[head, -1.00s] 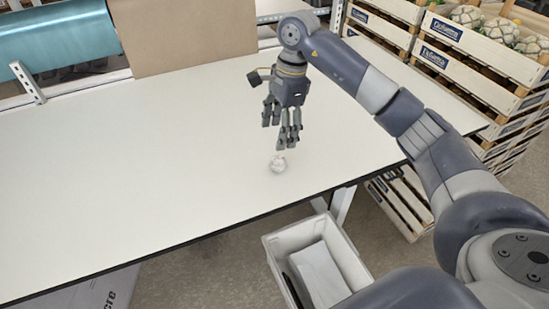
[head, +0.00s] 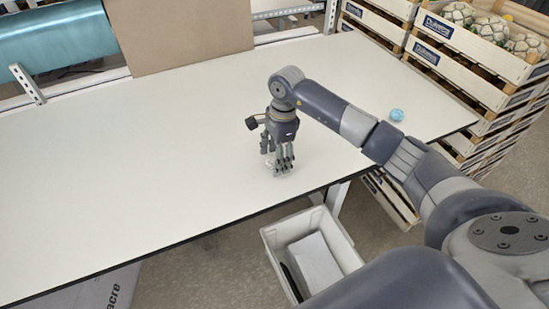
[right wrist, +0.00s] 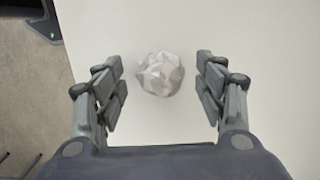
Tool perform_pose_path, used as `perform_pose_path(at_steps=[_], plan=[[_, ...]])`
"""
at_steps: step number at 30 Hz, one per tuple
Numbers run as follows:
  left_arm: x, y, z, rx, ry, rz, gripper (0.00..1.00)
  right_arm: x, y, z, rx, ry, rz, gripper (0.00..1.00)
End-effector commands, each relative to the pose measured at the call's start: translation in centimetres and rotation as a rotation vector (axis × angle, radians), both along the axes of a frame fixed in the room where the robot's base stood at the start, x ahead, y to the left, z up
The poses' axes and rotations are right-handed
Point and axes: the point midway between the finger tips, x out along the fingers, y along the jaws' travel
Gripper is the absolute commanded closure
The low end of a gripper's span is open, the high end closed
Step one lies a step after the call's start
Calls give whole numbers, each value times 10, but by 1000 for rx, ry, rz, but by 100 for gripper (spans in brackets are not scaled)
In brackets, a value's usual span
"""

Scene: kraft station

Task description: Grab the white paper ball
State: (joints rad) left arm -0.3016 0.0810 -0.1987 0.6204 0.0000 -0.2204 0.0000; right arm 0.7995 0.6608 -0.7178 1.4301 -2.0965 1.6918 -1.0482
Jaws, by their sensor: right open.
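The white paper ball (right wrist: 160,74) lies crumpled on the white table (head: 130,180). In the right wrist view it sits between the open fingers of my right gripper (right wrist: 160,90), with a gap on each side. In the head view my right gripper (head: 278,168) points down over the ball (head: 270,163), which is mostly hidden behind the fingers. My left gripper does not show in either view.
A blue crumpled ball (head: 397,115) lies on the table to the right, behind my right arm. A white bin (head: 350,262) stands on the floor below the front edge. Crates (head: 440,58) are stacked at the right. The table's left side is clear.

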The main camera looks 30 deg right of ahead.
Motion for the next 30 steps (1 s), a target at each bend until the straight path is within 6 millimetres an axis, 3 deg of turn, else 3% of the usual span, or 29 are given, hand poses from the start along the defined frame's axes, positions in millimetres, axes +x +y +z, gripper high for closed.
perform_pose_path(at_steps=[6, 12, 24, 30], plan=[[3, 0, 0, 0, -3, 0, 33, 0, 0, -1, 0, -1, 0, 35], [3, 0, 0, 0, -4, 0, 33, 0, 0, -1, 0, -1, 0, 68], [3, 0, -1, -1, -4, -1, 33, 1, 0, 0, 0, -1, 0, 69], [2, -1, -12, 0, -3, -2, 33, 2, 0, 11, 0, -5, -2, 69]])
